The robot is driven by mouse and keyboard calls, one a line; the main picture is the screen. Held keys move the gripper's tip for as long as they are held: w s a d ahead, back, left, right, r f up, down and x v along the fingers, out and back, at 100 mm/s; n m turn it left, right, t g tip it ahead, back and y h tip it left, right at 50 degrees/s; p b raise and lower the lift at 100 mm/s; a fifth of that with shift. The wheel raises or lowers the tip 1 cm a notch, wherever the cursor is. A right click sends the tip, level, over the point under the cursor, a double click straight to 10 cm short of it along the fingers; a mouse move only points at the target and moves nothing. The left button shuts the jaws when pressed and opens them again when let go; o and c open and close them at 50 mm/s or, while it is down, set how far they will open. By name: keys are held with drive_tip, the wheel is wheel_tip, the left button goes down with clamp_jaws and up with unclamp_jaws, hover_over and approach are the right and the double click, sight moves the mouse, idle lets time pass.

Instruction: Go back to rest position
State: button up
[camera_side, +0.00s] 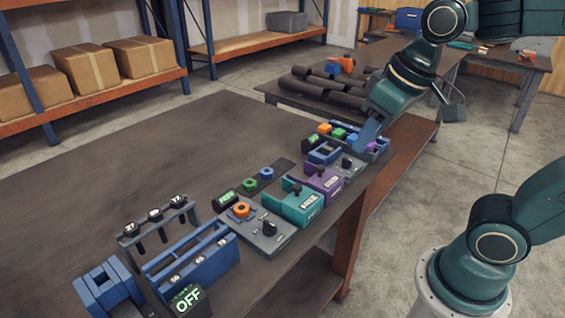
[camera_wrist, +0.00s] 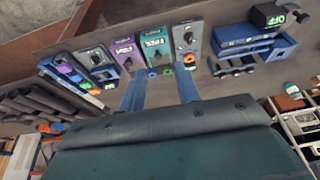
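My gripper (camera_side: 366,138) hangs over the far right end of the dark workbench (camera_side: 120,170), beside the row of fixtures. In the wrist view, the two blue fingers of my gripper (camera_wrist: 160,72) are spread apart with nothing held between them. Small green and orange rings show beyond the fingertips on the bench. The side view shows the fingers edge-on, so their exact height above the bench is hard to tell. Dark pipes (camera_side: 325,92) lie on a second table behind, clear of my gripper.
A purple box (camera_side: 316,183), a teal box (camera_side: 293,206) and a grey box with a knob (camera_side: 262,229) line the bench edge. A blue rack (camera_side: 190,262) and an "OFF" display (camera_side: 187,299) stand nearer. The bench's left part is clear.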

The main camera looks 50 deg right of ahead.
drive_tip(key=shift+t, duration=0.7)
drive_tip(key=shift+s+d+f, duration=0.1)
drive_tip(key=shift+s+d, duration=0.2)
drive_tip(key=shift+s, duration=0.6)
drive_tip(key=shift+s+d+f, duration=0.15)
drive_tip(key=shift+s+d, duration=0.1)
drive_tip(key=shift+s, duration=0.7)
drive_tip(key=shift+s+d+f, duration=0.1)
drive_tip(key=shift+s+d, duration=0.2)
drive_tip(key=shift+s, duration=0.6)
